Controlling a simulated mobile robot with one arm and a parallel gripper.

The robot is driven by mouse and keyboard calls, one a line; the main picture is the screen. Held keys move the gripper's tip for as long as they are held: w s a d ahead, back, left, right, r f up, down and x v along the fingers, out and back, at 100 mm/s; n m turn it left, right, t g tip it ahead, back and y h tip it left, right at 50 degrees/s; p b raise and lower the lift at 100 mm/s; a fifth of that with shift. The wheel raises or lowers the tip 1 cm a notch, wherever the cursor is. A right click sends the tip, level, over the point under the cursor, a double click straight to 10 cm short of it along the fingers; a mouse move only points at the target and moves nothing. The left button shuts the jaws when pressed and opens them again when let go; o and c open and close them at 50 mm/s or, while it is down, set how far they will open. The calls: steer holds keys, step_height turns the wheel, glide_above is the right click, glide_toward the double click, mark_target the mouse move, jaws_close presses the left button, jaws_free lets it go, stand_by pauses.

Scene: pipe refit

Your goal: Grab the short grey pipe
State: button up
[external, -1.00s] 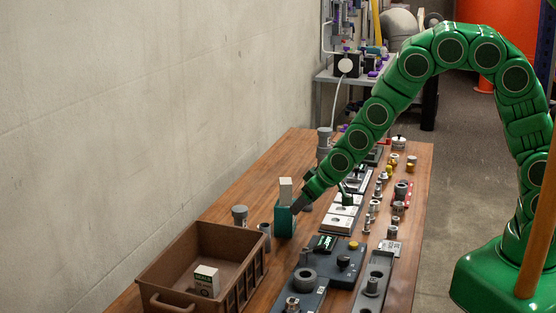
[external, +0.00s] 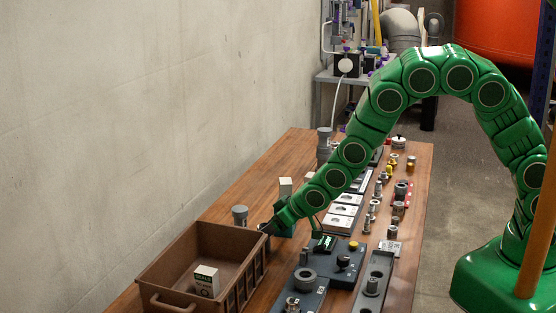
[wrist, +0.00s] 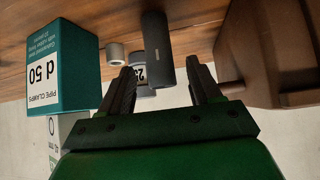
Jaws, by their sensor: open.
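A dark grey pipe (wrist: 157,48) stands upright between and just beyond the fingertips of my gripper (wrist: 163,76) in the wrist view, which is upside down. The fingers are open, one on each side of it, and I see no contact. In the external view my gripper (external: 265,230) is low over the bench by the crate's far right corner and hides most of the pipe. A lighter, shorter grey piece (wrist: 117,52) with a hole lies behind, to the left in the wrist view. A grey fitting (wrist: 146,91) with a "25" label is partly hidden behind the pipe.
A brown crate (external: 172,270) with a small seals box (external: 206,281) is close to my gripper. The teal pipe clamps box (wrist: 65,75) is on its other side. A grey fitting (external: 240,214) stands near the wall. Fittings and plates crowd the bench's right side.

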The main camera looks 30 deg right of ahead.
mark_target(264, 225)
steer(key=shift+s+f+x, duration=0.15)
steer(key=shift+x, duration=0.75)
steer(key=shift+s+f+x, duration=0.1)
steer(key=shift+x, duration=0.8)
steer(key=shift+w+a+f, duration=0.25)
steer(key=shift+w+f, duration=0.2)
steer(key=shift+f, duration=0.05)
steer(key=c, duration=1)
steer(key=shift+r, duration=0.5)
step_height(264, 225, up, 2)
steer(key=shift+r, duration=0.1)
steer(key=d+v, duration=0.1)
steer(key=v, duration=0.4)
steer(key=f+v, duration=0.1)
steer(key=v, duration=0.5)
steer(key=d+f+v, duration=0.1)
steer(key=v, duration=0.4)
steer(key=shift+s+d+r, duration=0.25)
steer(key=shift+s+d, duration=0.2)
steer(key=shift+d, duration=0.05)
